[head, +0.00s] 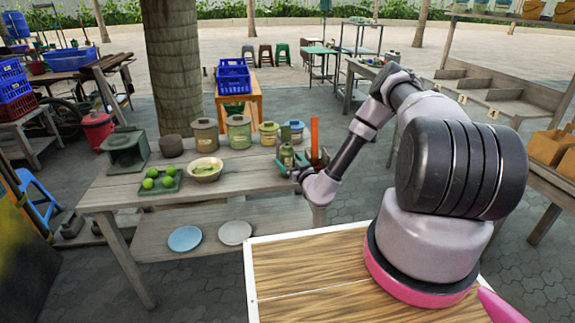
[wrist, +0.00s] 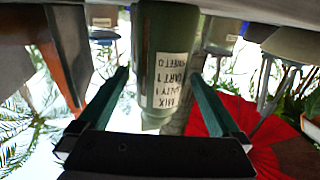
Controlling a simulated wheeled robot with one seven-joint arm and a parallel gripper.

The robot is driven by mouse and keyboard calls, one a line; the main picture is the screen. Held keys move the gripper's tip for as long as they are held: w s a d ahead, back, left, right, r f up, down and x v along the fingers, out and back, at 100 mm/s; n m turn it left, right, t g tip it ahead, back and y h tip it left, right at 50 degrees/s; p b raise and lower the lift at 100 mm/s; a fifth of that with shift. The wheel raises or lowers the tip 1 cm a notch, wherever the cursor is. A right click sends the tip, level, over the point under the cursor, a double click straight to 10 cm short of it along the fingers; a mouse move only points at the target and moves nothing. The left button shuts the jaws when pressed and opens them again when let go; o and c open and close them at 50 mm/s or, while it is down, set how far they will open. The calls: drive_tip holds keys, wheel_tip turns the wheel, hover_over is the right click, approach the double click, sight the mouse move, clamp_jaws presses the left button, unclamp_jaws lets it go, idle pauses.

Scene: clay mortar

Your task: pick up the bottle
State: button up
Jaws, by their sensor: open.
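The bottle (head: 287,154) is green and stands upright near the right end of the wooden table. In the wrist view, which looks upside down, the green bottle (wrist: 165,40) carries a white label with dark text. My gripper (head: 295,170) is at the bottle. In the wrist view the two teal fingers of my gripper (wrist: 160,76) are apart, one on each side of the bottle, with small gaps visible. The bottle's lower part is partly hidden by my gripper in the head view.
On the table (head: 130,193) stand several lidded pots (head: 239,133), a cream bowl (head: 206,170) and a green tray with limes (head: 160,181). An orange upright piece (head: 314,138) is close right of the bottle. Blue (head: 184,239) and white (head: 235,233) plates lie on the lower shelf.

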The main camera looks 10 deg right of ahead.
drive_tip(key=x, duration=0.4)
drive_tip(key=shift+w+a+r, duration=0.15)
drive_tip(key=shift+w, duration=0.15)
drive_tip(key=shift+c, duration=0.3)
drive_tip(key=c, duration=1.4)
